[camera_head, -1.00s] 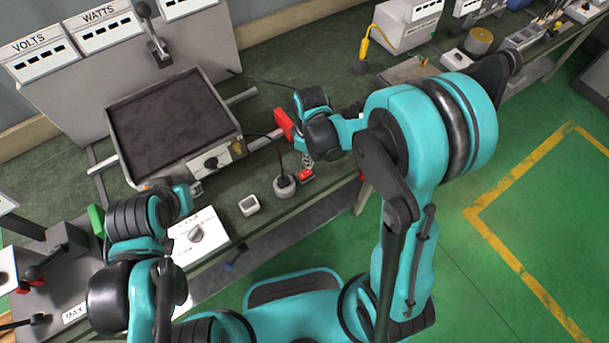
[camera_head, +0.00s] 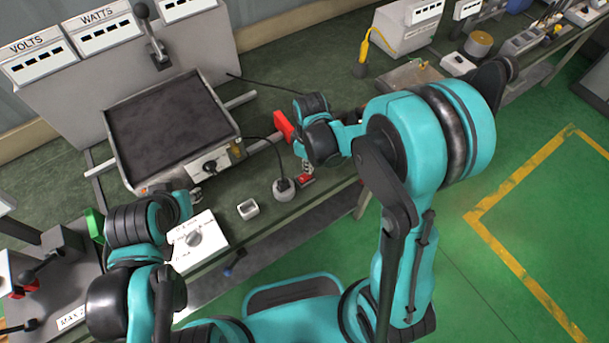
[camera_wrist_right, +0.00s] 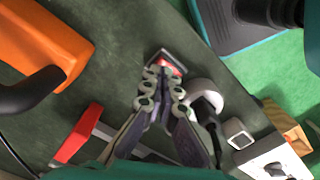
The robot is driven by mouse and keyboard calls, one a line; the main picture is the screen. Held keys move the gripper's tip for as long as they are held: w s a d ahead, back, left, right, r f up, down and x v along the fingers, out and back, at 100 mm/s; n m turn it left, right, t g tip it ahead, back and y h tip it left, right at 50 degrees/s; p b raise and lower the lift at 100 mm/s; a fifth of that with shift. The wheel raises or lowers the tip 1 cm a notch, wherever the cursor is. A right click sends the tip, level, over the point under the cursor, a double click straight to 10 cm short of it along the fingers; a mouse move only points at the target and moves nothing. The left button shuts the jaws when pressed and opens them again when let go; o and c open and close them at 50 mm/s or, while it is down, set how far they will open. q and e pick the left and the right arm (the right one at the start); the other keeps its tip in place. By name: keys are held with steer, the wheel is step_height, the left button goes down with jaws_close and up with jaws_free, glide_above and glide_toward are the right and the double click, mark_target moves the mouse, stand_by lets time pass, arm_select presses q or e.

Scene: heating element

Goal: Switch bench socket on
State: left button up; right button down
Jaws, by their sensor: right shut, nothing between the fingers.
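The bench socket (camera_head: 284,189) is a round pale base on the bench with a black plug and cable in it; it also shows in the right wrist view (camera_wrist_right: 203,90). A small red switch (camera_head: 304,181) lies just right of it, in the wrist view a red rocker in a pale frame (camera_wrist_right: 168,62). My right gripper (camera_head: 307,170) is shut and empty, pointing down with its tips at the switch (camera_wrist_right: 166,76) and partly covering it. Whether they touch cannot be told. My left gripper (camera_head: 196,193) is near the hot plate's front; its fingers are too small to read.
A dark-topped hot plate (camera_head: 170,125) stands on the bench at left. A white knob box (camera_head: 197,240) and a small white box (camera_head: 247,208) sit near the front edge. A red block (camera_head: 283,125) is behind my right gripper. An orange object (camera_wrist_right: 40,45) shows in the wrist view.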

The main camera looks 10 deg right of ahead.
steer(key=shift+f+b, duration=1)
steer(key=shift+f, duration=0.1)
stand_by(0.9)
steer(key=shift+r, duration=0.15)
steer(key=shift+r+p, duration=2.7)
steer(key=shift+r, duration=0.75)
steer(key=s+d+r+m+t+b, duration=0.4)
steer(key=s+r+m+t, duration=0.3)
steer(key=s+r+m, duration=0.3)
steer(key=shift+s+d+r, duration=0.15)
steer(key=shift+d, duration=0.2)
